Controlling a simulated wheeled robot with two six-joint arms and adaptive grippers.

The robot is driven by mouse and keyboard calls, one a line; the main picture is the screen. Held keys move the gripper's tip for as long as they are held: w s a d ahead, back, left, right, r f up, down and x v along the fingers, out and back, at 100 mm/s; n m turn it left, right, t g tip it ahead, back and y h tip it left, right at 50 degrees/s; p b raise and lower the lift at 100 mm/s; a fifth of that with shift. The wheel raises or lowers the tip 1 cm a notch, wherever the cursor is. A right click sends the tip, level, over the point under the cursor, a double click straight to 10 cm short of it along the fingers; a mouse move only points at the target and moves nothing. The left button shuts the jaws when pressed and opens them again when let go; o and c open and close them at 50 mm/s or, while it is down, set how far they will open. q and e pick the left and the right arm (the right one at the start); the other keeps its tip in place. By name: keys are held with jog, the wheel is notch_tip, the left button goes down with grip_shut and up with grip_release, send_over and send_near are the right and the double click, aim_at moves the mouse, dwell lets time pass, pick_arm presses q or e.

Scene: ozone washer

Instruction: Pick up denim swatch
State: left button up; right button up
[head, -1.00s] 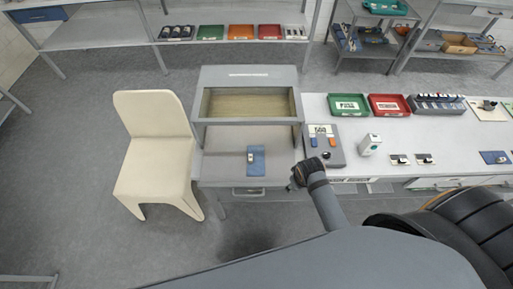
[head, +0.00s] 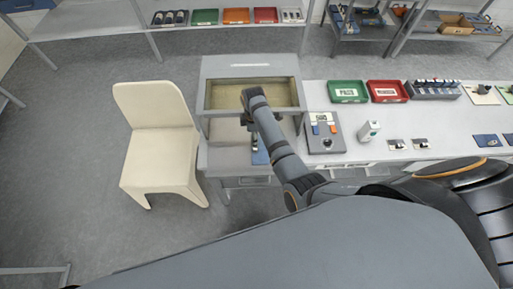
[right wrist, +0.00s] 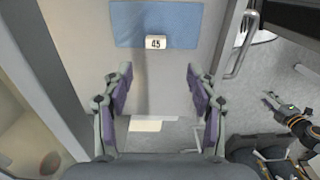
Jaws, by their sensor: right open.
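The denim swatch (head: 261,157) is a flat blue piece lying on the grey bench under the hood opening, partly hidden by my right arm in the head view. In the right wrist view the swatch (right wrist: 180,22) is at the top, with a white tag marked 45 (right wrist: 156,42) at its near edge. My right gripper (right wrist: 158,88) is open and empty above the bench, its two fingers apart, short of the swatch in the picture. My left gripper (right wrist: 284,108) shows small at the right of the right wrist view, away from the swatch; its jaw state is unclear.
The grey hood (head: 248,65) stands behind the swatch. A cream chair (head: 155,135) is on the left. To the right are a control box (head: 325,134), a green tray (head: 347,92) and a red tray (head: 388,92). A drawer handle (right wrist: 240,45) shows right of the swatch.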

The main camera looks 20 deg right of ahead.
send_near(260, 148)
jog(key=shift+s+a+f+b, duration=0.2)
jog(key=shift+a+f, duration=0.15)
jog(key=shift+a, duration=0.2)
jog(key=shift+s+a+f+b, duration=0.1)
jog(key=shift+a+f+b, duration=0.1)
jog(key=shift+a+f, duration=0.25)
jog(key=shift+w+a+f, duration=0.1)
jog(key=shift+a, duration=0.05)
jog(key=shift+w+a+f, duration=0.1)
jog(key=shift+f, duration=0.1)
jog(key=f+b, duration=0.1)
jog(key=b, duration=0.1)
jog(key=f+b, duration=0.2)
jog(key=b, duration=0.1)
jog(key=f+b, duration=0.2)
jog(key=b, duration=0.1)
jog(key=shift+w+a+f, duration=0.1)
jog(key=shift+w+a, duration=0.1)
jog(key=shift+w, duration=0.2)
jog(key=shift+r, duration=0.2)
jog(key=shift+s, duration=0.1)
grip_shut()
jog(key=shift+r+p, duration=0.15)
jog(key=shift+p, duration=0.25)
